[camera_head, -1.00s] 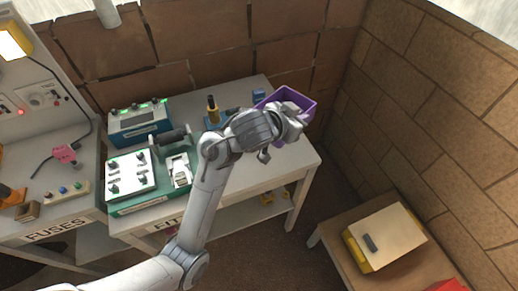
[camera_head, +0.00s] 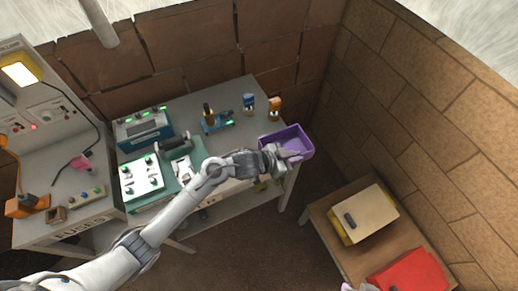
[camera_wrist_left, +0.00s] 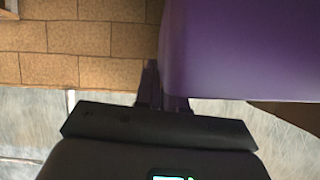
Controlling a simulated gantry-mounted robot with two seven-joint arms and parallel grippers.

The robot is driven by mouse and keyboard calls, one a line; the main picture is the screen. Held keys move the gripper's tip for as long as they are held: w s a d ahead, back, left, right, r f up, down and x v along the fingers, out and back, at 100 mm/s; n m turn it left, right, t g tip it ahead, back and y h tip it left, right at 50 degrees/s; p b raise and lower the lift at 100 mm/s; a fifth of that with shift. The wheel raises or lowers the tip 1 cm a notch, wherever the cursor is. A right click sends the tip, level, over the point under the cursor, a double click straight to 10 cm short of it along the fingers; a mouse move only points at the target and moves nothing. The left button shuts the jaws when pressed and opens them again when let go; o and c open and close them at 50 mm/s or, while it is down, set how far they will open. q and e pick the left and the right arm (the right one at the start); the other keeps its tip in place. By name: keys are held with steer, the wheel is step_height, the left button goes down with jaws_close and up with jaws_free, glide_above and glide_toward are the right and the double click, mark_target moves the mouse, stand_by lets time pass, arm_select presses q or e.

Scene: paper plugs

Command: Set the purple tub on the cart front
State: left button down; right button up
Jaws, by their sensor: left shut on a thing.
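The purple tub (camera_head: 296,139) is an open box, held in the air at the right edge of the grey bench in the head view. My left gripper (camera_head: 276,155) is shut on its near left wall. In the left wrist view the tub's purple wall (camera_wrist_left: 240,50) fills the upper right, and the gripper's dark fingers (camera_wrist_left: 150,85) meet its edge. A low wooden-topped table (camera_head: 362,252), perhaps the cart, stands at the lower right.
A cream-and-yellow flat case (camera_head: 370,214) with a dark bar lies on the wooden top, with a red folder (camera_head: 410,274) nearer the front. Bare wood lies between and around them. The grey bench (camera_head: 180,105) holds several devices. A brick wall (camera_head: 440,130) rises at the right.

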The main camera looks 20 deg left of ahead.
arm_select(q)
steer(key=w+a+f, duration=0.1)
steer(key=a+f, duration=0.1)
steer(key=a, duration=0.1)
steer(key=w+a+f, duration=0.1)
steer(key=a+f, duration=0.1)
steer(key=a, duration=0.1)
steer(key=w+a+f, duration=0.2)
steer(key=a, duration=0.2)
steer(key=shift+f, duration=2.15)
steer(key=shift+f, duration=0.1)
steer(key=shift+f+b, duration=0.15)
steer(key=shift+b, duration=0.2)
steer(key=c, duration=1.2)
jaws_free()
